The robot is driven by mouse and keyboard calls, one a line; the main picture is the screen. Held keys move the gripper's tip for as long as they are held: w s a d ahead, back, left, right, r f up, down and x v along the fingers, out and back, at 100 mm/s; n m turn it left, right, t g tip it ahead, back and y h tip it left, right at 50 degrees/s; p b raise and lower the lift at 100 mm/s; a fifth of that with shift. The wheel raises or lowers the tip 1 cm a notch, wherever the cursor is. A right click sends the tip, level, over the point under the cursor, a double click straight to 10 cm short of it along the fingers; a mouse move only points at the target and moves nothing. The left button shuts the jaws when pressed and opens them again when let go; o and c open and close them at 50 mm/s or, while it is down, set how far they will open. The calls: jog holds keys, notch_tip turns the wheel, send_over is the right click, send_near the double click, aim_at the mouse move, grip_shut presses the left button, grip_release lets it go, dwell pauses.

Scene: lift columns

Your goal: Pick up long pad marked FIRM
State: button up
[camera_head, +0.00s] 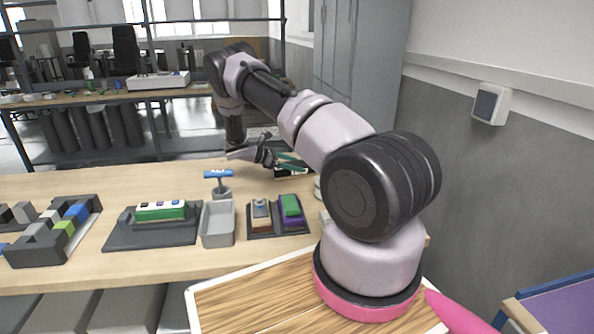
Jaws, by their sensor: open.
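No marking that reads FIRM is legible at this size. A long green block with a white top (163,212) lies on a dark tray (125,238) at the left middle of the table. I cannot tell whether it is the long pad. My gripper (268,157) is open and empty over the back of the table, to the right of and beyond the green block. A thin teal thing (291,161) shows right beside the gripper, partly hidden by it and by my arm. I cannot tell whether they touch.
A grey bin (218,224) stands right of the dark tray, with a blue-topped stand (218,174) behind it. A second dark tray (262,230) holds small blocks, one green over purple. A dark rack of coloured blocks (41,250) is at left. The table's back left is clear.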

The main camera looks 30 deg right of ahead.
jog(key=shift+c, duration=0.3)
jog(key=c, duration=1.5)
grip_shut()
jog(key=shift+r, duration=0.15)
